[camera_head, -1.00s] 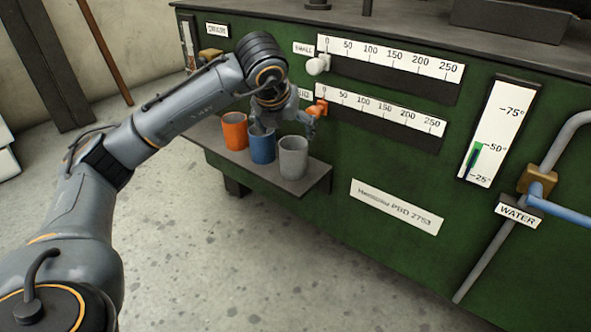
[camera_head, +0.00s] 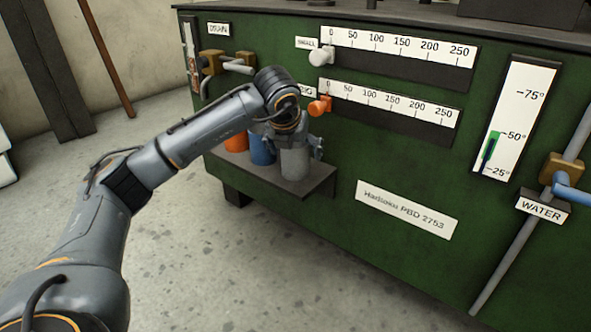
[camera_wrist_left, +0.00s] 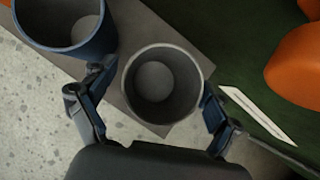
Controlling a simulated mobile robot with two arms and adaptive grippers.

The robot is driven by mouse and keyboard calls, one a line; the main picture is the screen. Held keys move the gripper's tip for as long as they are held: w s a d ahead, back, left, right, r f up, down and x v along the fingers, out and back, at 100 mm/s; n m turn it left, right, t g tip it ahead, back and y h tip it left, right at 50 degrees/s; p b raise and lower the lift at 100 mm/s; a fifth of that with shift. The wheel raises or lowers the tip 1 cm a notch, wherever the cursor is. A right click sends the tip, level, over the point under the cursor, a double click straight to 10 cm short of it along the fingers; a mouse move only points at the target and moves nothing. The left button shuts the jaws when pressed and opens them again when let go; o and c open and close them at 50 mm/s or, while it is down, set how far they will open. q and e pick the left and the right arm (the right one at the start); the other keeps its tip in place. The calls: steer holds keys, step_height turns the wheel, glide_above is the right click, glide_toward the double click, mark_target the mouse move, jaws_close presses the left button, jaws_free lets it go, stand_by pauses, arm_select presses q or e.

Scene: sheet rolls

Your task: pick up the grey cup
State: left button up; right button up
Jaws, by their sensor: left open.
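The grey cup (camera_head: 295,162) stands upright on a small dark shelf (camera_head: 290,184) on the front of the green machine. Its open mouth shows in the left wrist view (camera_wrist_left: 160,85). My left gripper (camera_head: 296,148) is open above it, with one finger on each side of the cup's rim. In the left wrist view the fingers (camera_wrist_left: 150,108) flank the cup; I cannot tell if either touches it. My right gripper is in no view.
A blue cup (camera_head: 262,152) stands close to the left of the grey cup, and an orange cup (camera_head: 236,142) beyond it. An orange slider knob (camera_head: 319,106) sticks out just above my gripper. The shelf front is clear.

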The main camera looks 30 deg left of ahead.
arm_select(q)
steer(key=shift+r, duration=0.15)
steer(key=c, duration=1.4)
steer(key=shift+o, duration=0.2)
steer(key=shift+r, duration=0.1)
